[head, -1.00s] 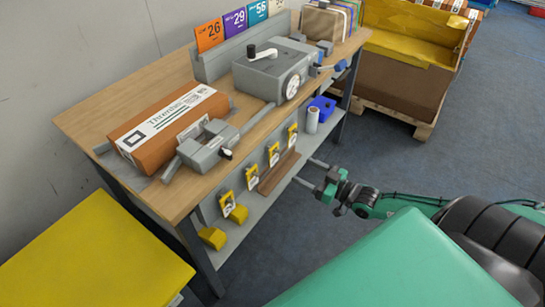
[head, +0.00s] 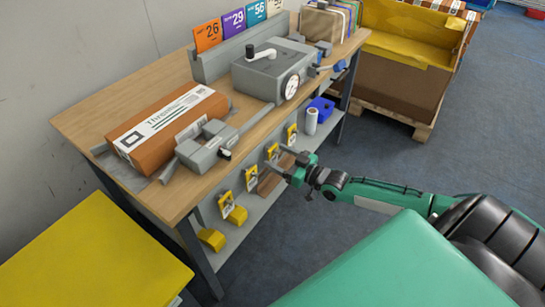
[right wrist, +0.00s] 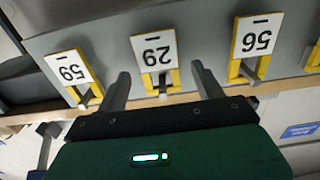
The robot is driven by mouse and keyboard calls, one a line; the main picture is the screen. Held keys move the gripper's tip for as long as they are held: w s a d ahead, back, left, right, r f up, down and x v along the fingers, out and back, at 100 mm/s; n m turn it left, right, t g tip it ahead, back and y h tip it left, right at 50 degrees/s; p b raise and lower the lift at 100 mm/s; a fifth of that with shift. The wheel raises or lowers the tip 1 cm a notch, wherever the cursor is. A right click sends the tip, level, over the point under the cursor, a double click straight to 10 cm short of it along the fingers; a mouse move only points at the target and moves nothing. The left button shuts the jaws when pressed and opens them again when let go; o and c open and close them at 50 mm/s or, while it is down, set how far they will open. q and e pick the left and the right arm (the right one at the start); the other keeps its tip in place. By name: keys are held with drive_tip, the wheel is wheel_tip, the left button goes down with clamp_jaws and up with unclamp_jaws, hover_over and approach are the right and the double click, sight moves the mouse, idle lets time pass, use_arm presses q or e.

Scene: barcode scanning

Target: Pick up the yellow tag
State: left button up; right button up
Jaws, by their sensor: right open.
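Several yellow tags with white number cards hang on hooks along the bench's grey lower panel, among them one in the head view (head: 272,153). My right gripper (head: 276,159) is at the panel beside that tag, its jaws open. In the right wrist view the picture is upside down. There the yellow tag that seems to read 29 (right wrist: 154,49) hangs between and just beyond the open fingers of my right gripper (right wrist: 161,84). Another tag (right wrist: 74,69) hangs to its left and one (right wrist: 256,36) to its right. Contact cannot be told. My left gripper is out of view.
The wooden bench top (head: 95,115) carries an orange box (head: 168,128) and a grey machine with a gauge (head: 270,75). The lower shelf holds yellow blocks (head: 212,239), a blue bin (head: 321,107) and a white roll (head: 311,122). A yellow surface (head: 90,260) is at front left.

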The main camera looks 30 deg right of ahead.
drive_tip(key=shift+w+a, duration=0.2)
drive_tip(key=shift+w, duration=0.35)
drive_tip(key=c, duration=1)
drive_tip(key=shift+c, duration=0.3)
drive_tip(key=shift+r, duration=0.15)
